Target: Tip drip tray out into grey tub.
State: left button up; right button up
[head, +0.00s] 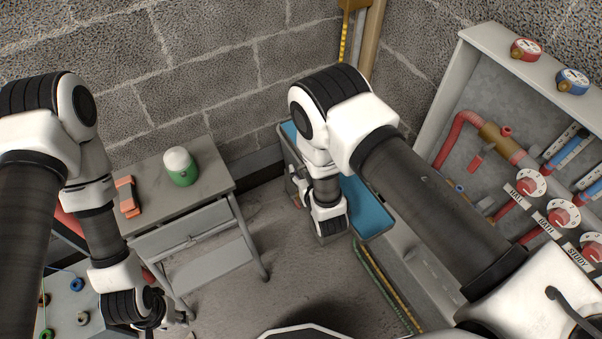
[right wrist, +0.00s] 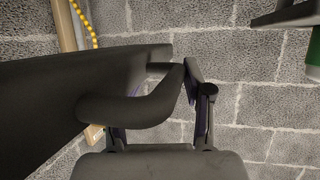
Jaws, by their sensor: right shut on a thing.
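The drip tray (head: 374,212) is a long, shallow tray with a grey rim and a blue inside, partly hidden behind my right arm in the head view. I cannot tell whether the blue is liquid or lining. In the right wrist view, the tray's dark body (right wrist: 40,105) fills the left, with a curved handle (right wrist: 130,108). My right gripper (right wrist: 165,92) is shut on this handle; in the head view it is at the tray's left side (head: 297,188). My left gripper (head: 165,317) hangs low at the bottom left, away from the tray; its fingers are unclear. I cannot make out a grey tub.
A grey table (head: 215,172) holds a green jar with a white top (head: 181,168) and an orange tool (head: 128,197). A pipe cabinet (head: 455,110) with dials stands at the right. Bare floor (head: 285,260) lies between them. Small coloured rings lie at the lower left.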

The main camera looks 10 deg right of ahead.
jog(key=shift+w+d+f+b, duration=0.2)
jog(key=shift+d+f+b, duration=0.25)
jog(key=shift+b, duration=0.6)
jog(key=shift+w+d+f+b, duration=0.25)
jog(key=shift+d+b, duration=0.25)
jog(key=shift+b, duration=0.5)
jog(key=d, duration=0.1)
jog(key=w+d+f+b, duration=0.1)
jog(key=d, duration=0.1)
jog(key=d+b, duration=0.1)
jog(key=d, duration=0.1)
jog(key=shift+w+d+f, duration=0.15)
jog(key=shift+w+d, duration=0.1)
jog(key=shift+w, duration=0.1)
jog(key=shift+w+d+f+b, duration=0.15)
jog(key=shift+d+b, duration=0.15)
jog(key=shift+d, duration=0.15)
jog(key=shift+w+d+b, duration=0.15)
jog(key=shift+d+b, duration=0.1)
jog(key=shift+d, duration=0.15)
jog(key=shift+r+p, duration=0.25)
jog(key=shift+p, duration=0.25)
jog(key=shift+g+p, duration=0.3)
jog(key=shift+g, duration=0.1)
